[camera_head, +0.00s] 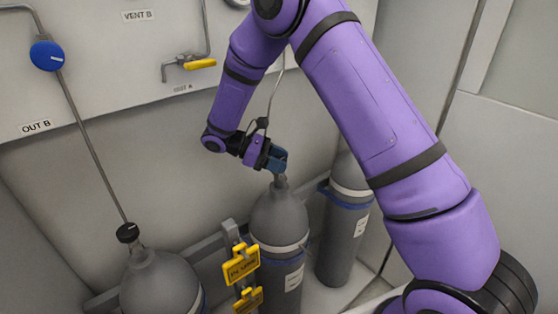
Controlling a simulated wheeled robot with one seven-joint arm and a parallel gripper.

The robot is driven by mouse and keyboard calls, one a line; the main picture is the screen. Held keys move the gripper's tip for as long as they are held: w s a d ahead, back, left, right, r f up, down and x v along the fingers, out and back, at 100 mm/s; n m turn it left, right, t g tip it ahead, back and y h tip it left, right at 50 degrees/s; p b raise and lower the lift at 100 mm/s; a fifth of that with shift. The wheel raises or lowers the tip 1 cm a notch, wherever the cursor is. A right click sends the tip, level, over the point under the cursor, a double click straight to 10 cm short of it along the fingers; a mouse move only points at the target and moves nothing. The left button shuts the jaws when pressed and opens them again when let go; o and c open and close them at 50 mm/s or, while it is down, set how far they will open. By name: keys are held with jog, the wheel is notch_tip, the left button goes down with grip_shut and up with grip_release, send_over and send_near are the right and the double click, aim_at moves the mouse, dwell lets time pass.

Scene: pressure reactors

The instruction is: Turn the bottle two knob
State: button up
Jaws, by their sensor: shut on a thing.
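Three grey gas bottles stand in a row, and I take the middle bottle (280,217) as bottle two. My gripper (278,158) is at the top of this bottle, directly over its neck.
The left bottle (160,285) has a black knob (128,232) with a thin pipe rising to a blue knob (47,56). The right bottle (340,235) is partly behind my arm. Yellow tags (241,264) hang in front. A yellow-handled valve (200,64) is on the wall.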

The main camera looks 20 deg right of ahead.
dwell(0.4)
jog(key=o, duration=0.9)
jog(key=shift+r, duration=0.25)
jog(key=r, duration=0.1)
jog(key=s+r, duration=0.1)
jog(key=r, duration=0.1)
jog(key=s, duration=0.5)
jog(key=s+r, duration=0.1)
jog(key=s, duration=0.9)
jog(key=shift+r, duration=0.2)
